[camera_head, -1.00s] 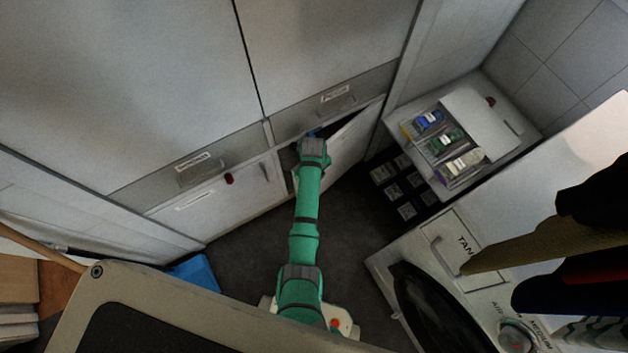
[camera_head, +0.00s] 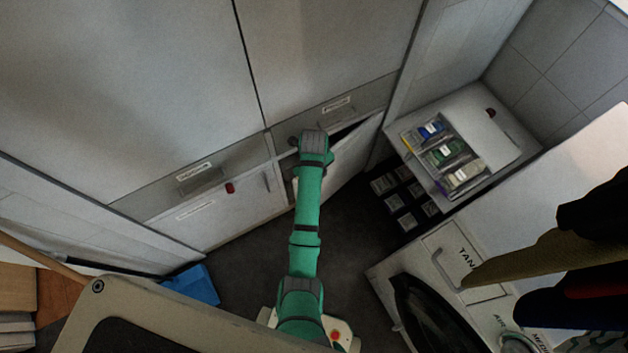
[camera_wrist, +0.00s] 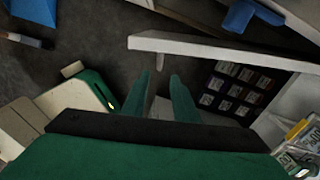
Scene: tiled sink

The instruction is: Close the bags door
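A low white cabinet door (camera_head: 352,158) stands ajar right of my arm in the head view, with a dark gap along its top edge. I cannot read a bags label on it. In the wrist view, a white panel (camera_wrist: 215,50), apparently this door seen along its edge, lies just beyond my fingertips. My gripper (camera_wrist: 160,74) shows two green fingers with a gap between them. A small pale piece, perhaps the handle, shows in that gap, and I cannot tell whether the fingers touch it. In the head view my wrist hides the fingers and the door's left part.
A closed cabinet door (camera_head: 228,200) is to the left. An open drawer unit (camera_head: 492,135) with coloured packets stands right, above several dark boxes (camera_head: 405,200). A white machine (camera_head: 440,255) stands at lower right. A blue object (camera_head: 195,284) lies on the floor. Dark floor (camera_head: 245,250) is clear.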

